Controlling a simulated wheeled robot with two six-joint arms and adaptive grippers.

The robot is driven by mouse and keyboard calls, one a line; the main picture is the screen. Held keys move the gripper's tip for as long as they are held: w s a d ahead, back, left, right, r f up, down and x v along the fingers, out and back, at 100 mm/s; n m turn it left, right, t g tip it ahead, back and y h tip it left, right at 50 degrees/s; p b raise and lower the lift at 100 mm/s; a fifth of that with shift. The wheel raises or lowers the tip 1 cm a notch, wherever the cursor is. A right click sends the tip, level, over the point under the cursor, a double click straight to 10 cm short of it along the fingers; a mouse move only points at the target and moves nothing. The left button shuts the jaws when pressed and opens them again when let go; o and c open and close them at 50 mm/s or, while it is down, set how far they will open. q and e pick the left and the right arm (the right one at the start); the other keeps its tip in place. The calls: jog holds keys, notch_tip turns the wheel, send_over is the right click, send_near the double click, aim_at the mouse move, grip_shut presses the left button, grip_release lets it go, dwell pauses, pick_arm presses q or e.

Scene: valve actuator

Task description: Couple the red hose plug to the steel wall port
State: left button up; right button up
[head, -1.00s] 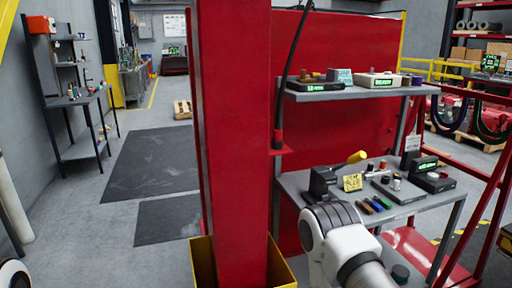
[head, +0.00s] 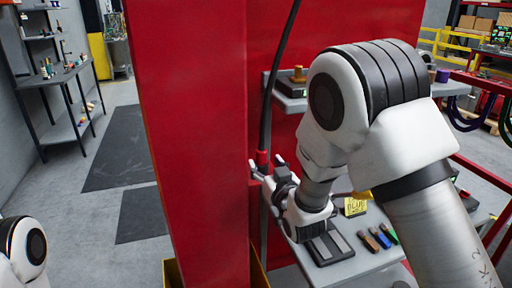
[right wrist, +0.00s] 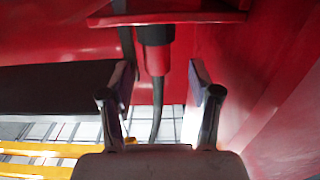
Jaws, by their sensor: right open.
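The red hose plug (head: 262,158) hangs at the lower end of a black hose (head: 271,100) beside the red column. In the right wrist view the plug (right wrist: 157,58) sits against a red bracket (right wrist: 170,18), with its hose running down the picture. My right gripper (head: 267,170) is close to the plug. In the right wrist view its two fingers (right wrist: 157,90) are spread, with the plug and hose showing in the gap. I cannot tell whether the plug is between the fingertips or beyond them. The steel wall port is not seen. My left gripper is out of view.
A red column (head: 195,140) stands left of the plug, with a red panel (head: 340,20) behind. A grey bench (head: 350,265) below holds a yellow note block (head: 355,206) and coloured sticks (head: 380,238). My right arm hides much of the shelf (head: 290,104). Floor at left is open.

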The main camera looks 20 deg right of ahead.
aim_at(263, 158)
jog(key=shift+w+d+r+p, duration=0.4)
jog(key=shift+r+p, duration=0.15)
jog(key=shift+p, duration=0.2)
jog(key=w, duration=0.3)
jog(key=w+f+p, duration=0.1)
jog(key=shift+w+a+f, duration=0.1)
jog(key=shift+w+a, duration=0.1)
jog(key=shift+a, duration=0.2)
jog(key=shift+f, duration=0.1)
jog(key=shift+s+d, duration=0.1)
jog(key=shift+s+r, duration=0.15)
jog(key=shift+r, duration=0.1)
jog(key=c, duration=0.5)
jog(key=shift+s, duration=0.1)
jog(key=c, duration=0.7)
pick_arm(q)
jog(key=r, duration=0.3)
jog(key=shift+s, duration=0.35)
